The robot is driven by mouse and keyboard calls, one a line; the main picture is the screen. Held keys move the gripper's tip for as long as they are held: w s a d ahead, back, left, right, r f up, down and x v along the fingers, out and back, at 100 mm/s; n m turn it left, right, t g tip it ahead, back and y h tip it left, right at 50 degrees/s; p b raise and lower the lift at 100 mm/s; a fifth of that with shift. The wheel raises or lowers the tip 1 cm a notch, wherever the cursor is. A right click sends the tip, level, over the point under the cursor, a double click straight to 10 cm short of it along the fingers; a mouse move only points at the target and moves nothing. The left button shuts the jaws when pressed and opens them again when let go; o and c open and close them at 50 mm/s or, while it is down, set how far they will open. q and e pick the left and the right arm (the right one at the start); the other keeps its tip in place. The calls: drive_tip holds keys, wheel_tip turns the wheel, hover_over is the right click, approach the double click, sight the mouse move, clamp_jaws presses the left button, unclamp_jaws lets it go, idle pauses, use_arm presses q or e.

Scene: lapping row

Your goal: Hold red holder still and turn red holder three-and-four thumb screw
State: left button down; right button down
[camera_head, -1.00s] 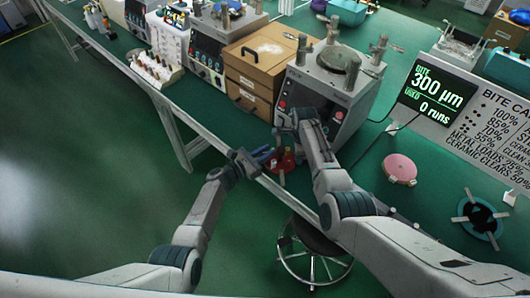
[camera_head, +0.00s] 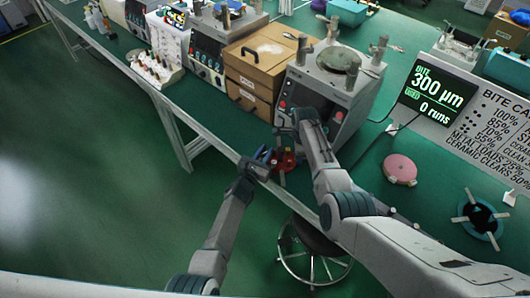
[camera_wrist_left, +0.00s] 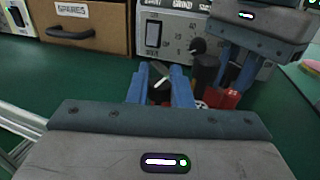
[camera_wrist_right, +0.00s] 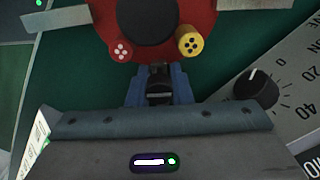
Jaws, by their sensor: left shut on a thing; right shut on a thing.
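The red holder (camera_head: 285,160) lies on the green bench near its front edge; it also shows in the left wrist view (camera_wrist_left: 222,98). In the right wrist view, the red holder (camera_wrist_right: 165,52) has a dark centre, pale arms, a red dotted knob (camera_wrist_right: 120,50) and a yellow dotted knob (camera_wrist_right: 190,43). My right gripper (camera_wrist_right: 158,82) is shut on a small dark piece at the rim between these knobs, apparently the thumb screw. My left gripper (camera_head: 264,157) is at the holder's left side, shut on a thin pale piece (camera_wrist_left: 162,83), apparently a holder arm.
A lapping machine (camera_head: 325,95) stands just behind, with a wooden drawer box (camera_head: 262,55) to its left. To the right are a pink disc (camera_head: 399,169), a teal holder (camera_head: 478,218) and a sign (camera_head: 440,90). A stool (camera_head: 312,240) stands below the bench edge.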

use_arm(q)
drive_tip(key=c, duration=1.3)
unclamp_jaws()
drive_tip(key=v, duration=1.2)
drive_tip(key=shift+c, duration=0.2)
